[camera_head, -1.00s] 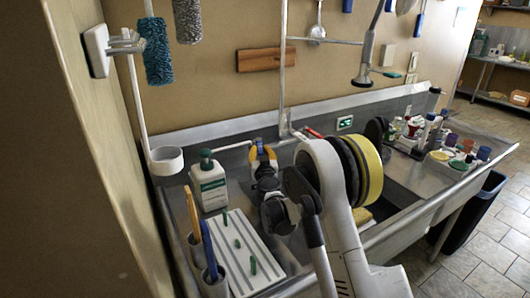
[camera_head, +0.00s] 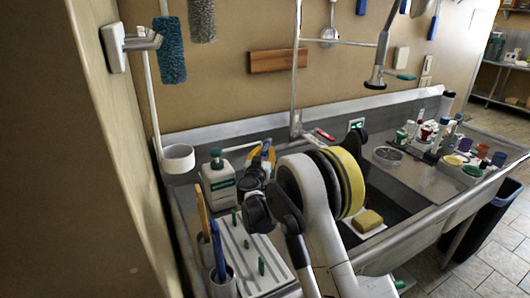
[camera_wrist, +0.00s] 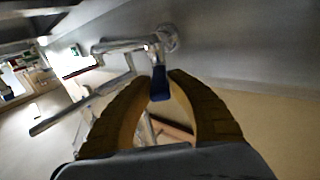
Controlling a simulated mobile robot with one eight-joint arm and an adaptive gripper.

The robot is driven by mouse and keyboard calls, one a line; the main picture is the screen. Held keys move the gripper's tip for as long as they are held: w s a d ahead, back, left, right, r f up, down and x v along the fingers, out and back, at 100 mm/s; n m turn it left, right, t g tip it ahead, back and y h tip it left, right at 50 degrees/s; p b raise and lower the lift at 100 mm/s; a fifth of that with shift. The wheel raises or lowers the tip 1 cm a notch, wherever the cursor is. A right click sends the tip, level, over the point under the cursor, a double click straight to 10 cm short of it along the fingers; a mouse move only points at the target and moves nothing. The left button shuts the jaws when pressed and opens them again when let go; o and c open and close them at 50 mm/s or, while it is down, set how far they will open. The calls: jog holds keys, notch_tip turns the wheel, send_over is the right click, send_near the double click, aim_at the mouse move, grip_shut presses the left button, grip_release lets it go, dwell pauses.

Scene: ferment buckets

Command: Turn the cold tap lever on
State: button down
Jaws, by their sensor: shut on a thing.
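My gripper (camera_head: 262,155) has yellow fingers and is over the back edge of the sink counter, right of a white bottle. In the wrist view, my gripper (camera_wrist: 161,76) is shut on the blue-ended cold tap lever (camera_wrist: 159,88), which sits between the fingertips. The chrome tap body (camera_wrist: 165,38) is mounted on the metal back wall just beyond. A red-marked lever (camera_head: 324,135) shows to the right, by the upright pipe.
A white pump bottle (camera_head: 218,182) stands close left of my gripper. A ribbed white tray (camera_head: 245,262) and cups with brushes (camera_head: 218,275) are in front. The upright pipe (camera_head: 297,70) rises behind. A sponge (camera_head: 368,220) lies right of my arm.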

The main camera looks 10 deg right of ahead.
jog(key=c, duration=1.3)
grip_release()
jog(key=shift+d, duration=0.15)
jog(key=shift+o, duration=0.2)
jog(key=v, duration=1.2)
jog(key=shift+r, duration=0.1)
